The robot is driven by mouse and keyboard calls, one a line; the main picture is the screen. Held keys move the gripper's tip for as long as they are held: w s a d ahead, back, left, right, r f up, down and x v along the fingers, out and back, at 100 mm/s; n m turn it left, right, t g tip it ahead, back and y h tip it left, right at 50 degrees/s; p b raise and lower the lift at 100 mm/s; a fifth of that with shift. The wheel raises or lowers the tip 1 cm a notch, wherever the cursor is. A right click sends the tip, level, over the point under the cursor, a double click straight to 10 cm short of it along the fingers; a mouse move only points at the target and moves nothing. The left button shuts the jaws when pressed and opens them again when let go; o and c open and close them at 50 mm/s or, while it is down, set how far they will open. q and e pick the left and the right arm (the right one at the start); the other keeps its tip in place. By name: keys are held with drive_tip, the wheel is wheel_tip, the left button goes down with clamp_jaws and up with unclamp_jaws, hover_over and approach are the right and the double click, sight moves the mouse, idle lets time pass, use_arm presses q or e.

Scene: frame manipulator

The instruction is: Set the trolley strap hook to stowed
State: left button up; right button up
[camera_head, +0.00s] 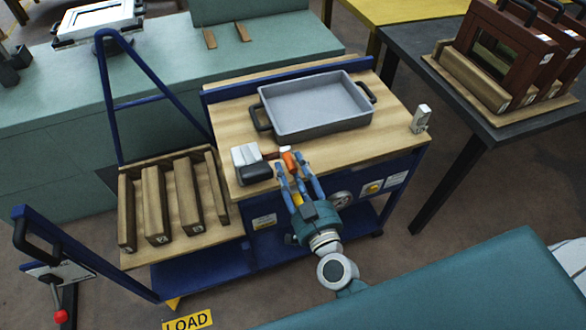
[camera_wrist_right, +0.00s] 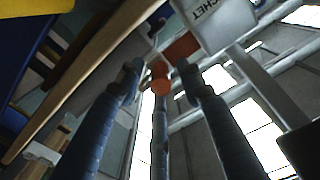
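The blue trolley with a wooden top (camera_head: 235,110) stands in the middle of the head view. At its front left edge is a white and dark ratchet block (camera_head: 250,163) with an orange part (camera_head: 290,161) beside it. In the right wrist view the ratchet block (camera_wrist_right: 212,22) bears lettering, and the orange part (camera_wrist_right: 160,78) has a round end. My right gripper (camera_head: 293,170) reaches up from the front, its blue fingers apart around the orange part. Gaps show beside it; contact cannot be told. I cannot make out a separate strap hook. My left gripper is out of view.
A grey tray (camera_head: 315,105) with black handles sits on the trolley top. A small metal bracket (camera_head: 420,119) stands at the right corner. Wooden bars (camera_head: 155,200) fill the lower left shelf. A dark table (camera_head: 420,45) with framed panels stands right.

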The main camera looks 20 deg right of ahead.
clamp_jaws()
drive_tip(key=a+p, duration=0.1)
drive_tip(key=a, duration=0.4)
drive_tip(key=shift+s, duration=0.15)
drive_tip(key=shift+f, duration=0.1)
drive_tip(key=shift+o, duration=0.5)
unclamp_jaws()
drive_tip(key=shift+a, duration=0.1)
